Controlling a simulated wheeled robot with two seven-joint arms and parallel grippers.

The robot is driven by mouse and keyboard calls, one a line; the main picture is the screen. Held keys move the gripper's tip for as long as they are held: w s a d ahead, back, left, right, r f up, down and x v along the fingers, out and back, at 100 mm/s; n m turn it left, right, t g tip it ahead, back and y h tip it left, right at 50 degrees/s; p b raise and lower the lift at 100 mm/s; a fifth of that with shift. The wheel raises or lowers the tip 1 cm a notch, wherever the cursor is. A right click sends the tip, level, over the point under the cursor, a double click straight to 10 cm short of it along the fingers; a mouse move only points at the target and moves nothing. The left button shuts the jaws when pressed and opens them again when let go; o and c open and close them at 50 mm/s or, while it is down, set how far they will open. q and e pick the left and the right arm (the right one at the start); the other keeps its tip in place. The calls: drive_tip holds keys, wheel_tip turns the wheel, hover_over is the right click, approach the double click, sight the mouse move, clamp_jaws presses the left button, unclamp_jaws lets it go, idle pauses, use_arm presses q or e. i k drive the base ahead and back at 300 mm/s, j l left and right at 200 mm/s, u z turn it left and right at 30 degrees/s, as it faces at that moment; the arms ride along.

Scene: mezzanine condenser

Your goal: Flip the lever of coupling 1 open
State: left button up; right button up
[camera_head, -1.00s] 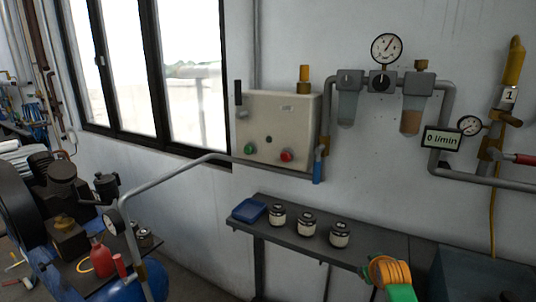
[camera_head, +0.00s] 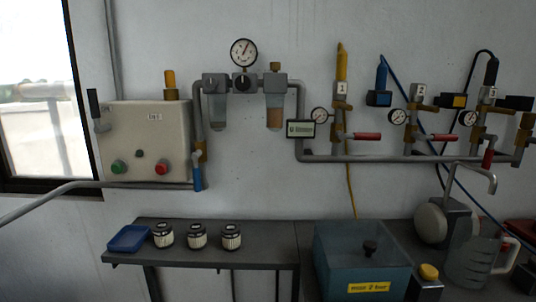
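Coupling 1 (camera_head: 340,125) is on the wall pipe right of centre, a brass body with a white tag (camera_head: 341,88) reading 1. A yellow hose end (camera_head: 342,62) stands upright above it. Its red lever (camera_head: 367,136) sticks out horizontally to the right, roughly in line with the pipe below. A small round gauge (camera_head: 319,115) is just left of the coupling. Neither of my grippers is in view.
Similar couplings with red levers (camera_head: 443,138) follow to the right. The pipe (camera_head: 370,158) runs beneath them. Below are a dark bench (camera_head: 205,262) with several small filters, a blue-grey box (camera_head: 350,245) and a clear jug (camera_head: 473,262). A control box (camera_head: 150,130) hangs left.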

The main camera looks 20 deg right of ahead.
sight(341, 135)
drive_tip(key=l+z, duration=0.2)
drive_tip(key=z, duration=1.2)
